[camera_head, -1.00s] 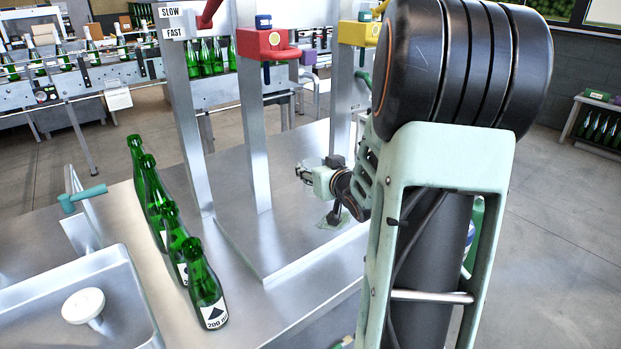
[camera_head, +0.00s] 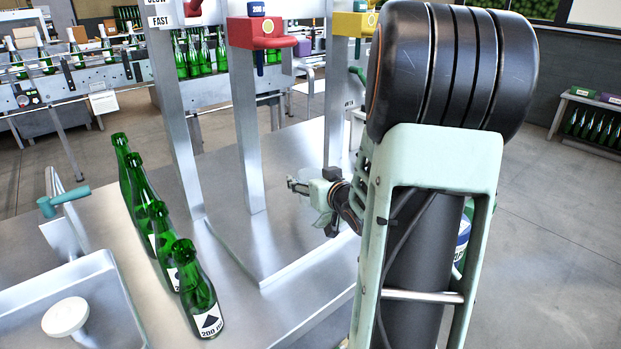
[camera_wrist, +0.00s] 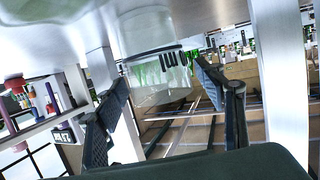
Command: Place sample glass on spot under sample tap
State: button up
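The clear sample glass (camera_wrist: 150,45) shows in the wrist view against the steel worktop, which lies at the top of that tilted picture. My gripper (camera_wrist: 162,78) has its two dark fingers spread, one at each side of the glass's rim end. I cannot tell whether they touch it. In the head view my gripper (camera_head: 292,185) is low over the steel worktop (camera_head: 235,225), pointing left. Something clear and faint, perhaps the glass, shows just below it. A red tap block (camera_head: 262,35) and a yellow tap block (camera_head: 350,24) are on upright posts. No marked spot can be made out.
A row of green bottles (camera_head: 200,300) stands on the worktop to the left. A sink (camera_head: 95,290) with a teal-handled tap (camera_head: 62,202) is at the lower left. Steel posts (camera_head: 245,130) rise behind and left of my gripper. Bare worktop lies between bottles and posts.

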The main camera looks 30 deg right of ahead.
jog(key=shift+r, duration=0.2)
jog(key=b+v, duration=0.1)
jog(key=v, duration=1.1)
